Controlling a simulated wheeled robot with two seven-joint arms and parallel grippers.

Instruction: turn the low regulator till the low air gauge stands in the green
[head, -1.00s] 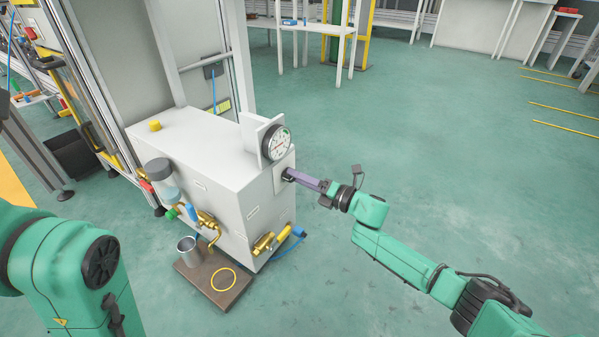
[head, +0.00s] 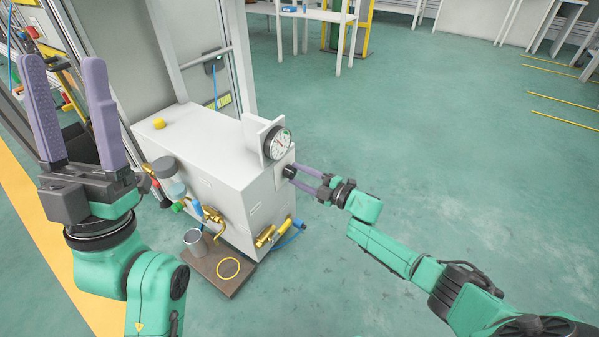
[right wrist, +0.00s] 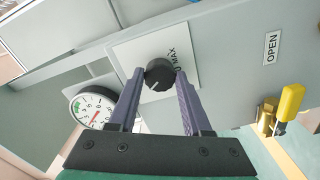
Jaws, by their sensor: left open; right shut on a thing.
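The low regulator is a black round knob (right wrist: 159,75) with a pale pointer mark, on a white plate marked MAX; it also shows at the cabinet's right end in the head view (head: 289,171). My right gripper (head: 296,175) is shut on the knob, one finger on each side of it. The low air gauge (head: 278,143) is a round white dial above the knob. In the right wrist view the gauge (right wrist: 93,107) shows a red needle that appears to lie away from the green band. My left gripper (head: 63,62) is open and empty, raised at the left.
The grey cabinet (head: 200,150) carries a yellow button (head: 158,123) on top and brass valves (head: 265,236) low on its front. A metal cup (head: 195,242) and a yellow ring (head: 228,267) rest on a brown board. The floor at the right is clear.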

